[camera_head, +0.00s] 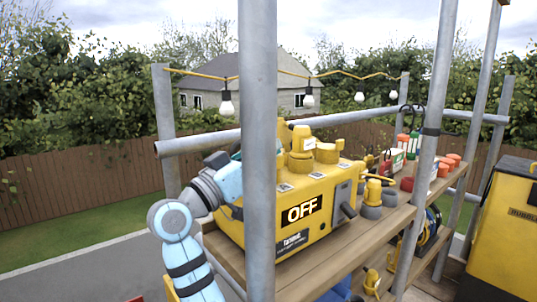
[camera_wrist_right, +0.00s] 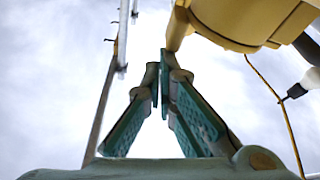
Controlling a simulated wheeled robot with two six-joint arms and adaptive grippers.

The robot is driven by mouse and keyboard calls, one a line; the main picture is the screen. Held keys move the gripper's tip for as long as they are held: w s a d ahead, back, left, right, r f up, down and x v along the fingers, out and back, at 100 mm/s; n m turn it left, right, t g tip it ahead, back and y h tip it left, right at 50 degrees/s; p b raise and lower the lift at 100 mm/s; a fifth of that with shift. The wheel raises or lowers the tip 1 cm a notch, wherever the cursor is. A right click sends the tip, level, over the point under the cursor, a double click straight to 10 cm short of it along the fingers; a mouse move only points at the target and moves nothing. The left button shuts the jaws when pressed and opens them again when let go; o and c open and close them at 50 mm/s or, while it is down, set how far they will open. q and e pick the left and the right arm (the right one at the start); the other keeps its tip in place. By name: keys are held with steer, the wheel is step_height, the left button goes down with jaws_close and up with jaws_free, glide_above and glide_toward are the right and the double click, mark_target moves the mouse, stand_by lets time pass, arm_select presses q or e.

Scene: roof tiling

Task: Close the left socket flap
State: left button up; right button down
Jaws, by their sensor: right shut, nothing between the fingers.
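In the wrist view, my right gripper (camera_wrist_right: 160,72) is shut and empty, just left of a yellow part (camera_wrist_right: 245,22). My left gripper is not in view.
A grey vertical pole (camera_head: 258,150) stands in front of the box. A horizontal rail (camera_head: 200,141) and string lights (camera_head: 226,105) run behind. Yellow plugs (camera_head: 373,192), orange-capped items and boxes crowd the board (camera_head: 385,225) to the right. A yellow bin (camera_head: 505,235) stands far right.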

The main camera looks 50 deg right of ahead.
steer(key=shift+f, duration=0.15)
stand_by(0.4)
step_height(320, 180, up, 10)
stand_by(0.4)
steer(key=shift+a, duration=0.1)
